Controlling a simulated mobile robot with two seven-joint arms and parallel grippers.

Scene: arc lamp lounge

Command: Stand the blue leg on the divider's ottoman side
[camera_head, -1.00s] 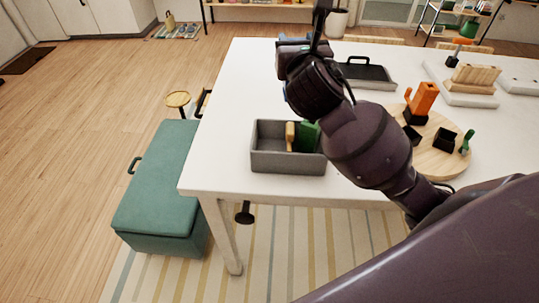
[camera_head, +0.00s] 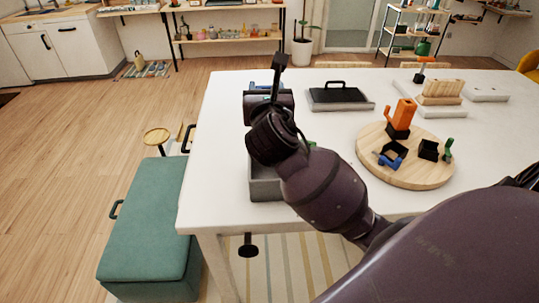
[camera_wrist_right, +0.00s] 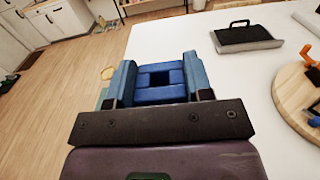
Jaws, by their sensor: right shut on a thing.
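My right gripper (camera_head: 265,92) is above the white table, behind the grey box in the head view. It is shut on a blue piece, the blue leg (camera_wrist_right: 160,82), which shows between the fingers in the right wrist view. The grey box (camera_head: 266,188) stands near the table's left front corner. My right arm hides most of its inside, so the divider cannot be made out; a bit of green shows past the arm. The teal ottoman (camera_head: 150,220) stands on the floor left of the table. My left gripper is not in view.
A round wooden board (camera_head: 408,172) holds an orange piece (camera_head: 402,112), a blue piece (camera_head: 391,155), a green piece (camera_head: 448,149) and black holders. A black-and-grey handled tray (camera_head: 338,97) lies at the back. Bare tabletop lies between tray and box.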

